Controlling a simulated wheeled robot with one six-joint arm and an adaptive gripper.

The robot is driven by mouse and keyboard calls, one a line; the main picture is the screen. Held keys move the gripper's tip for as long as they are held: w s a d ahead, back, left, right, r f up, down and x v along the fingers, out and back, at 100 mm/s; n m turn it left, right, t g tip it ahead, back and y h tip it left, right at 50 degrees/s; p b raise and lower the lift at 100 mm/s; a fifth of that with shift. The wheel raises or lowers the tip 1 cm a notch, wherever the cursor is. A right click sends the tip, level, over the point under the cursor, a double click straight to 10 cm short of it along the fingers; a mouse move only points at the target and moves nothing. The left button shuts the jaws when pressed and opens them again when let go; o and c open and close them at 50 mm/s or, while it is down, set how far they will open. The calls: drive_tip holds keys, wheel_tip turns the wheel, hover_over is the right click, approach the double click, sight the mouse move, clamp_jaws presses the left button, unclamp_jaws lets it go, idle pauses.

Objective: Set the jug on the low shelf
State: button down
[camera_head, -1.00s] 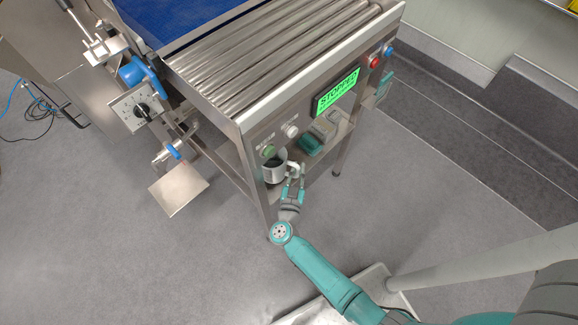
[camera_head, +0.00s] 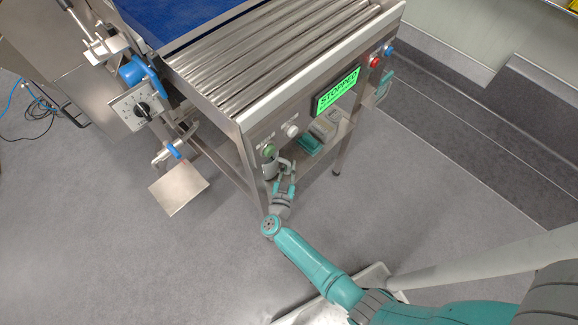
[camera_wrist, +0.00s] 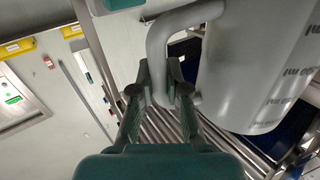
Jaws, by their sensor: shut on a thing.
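My gripper (camera_head: 284,184) is shut on the jug's handle, which passes between the fingers in the wrist view (camera_wrist: 166,88). I cannot tell whether the jug's base touches the shelf.
The green-lit display (camera_head: 338,92) and buttons sit on the panel above. A table leg (camera_head: 258,185) stands left of the jug. The floor in front is clear.

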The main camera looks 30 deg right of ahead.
drive_tip(key=shift+f, duration=0.15)
drive_tip(key=c, duration=1.2)
unclamp_jaws()
drive_tip(key=shift+o, duration=0.2)
drive_tip(key=v, duration=1.2)
drive_tip(key=shift+s+d, duration=0.15)
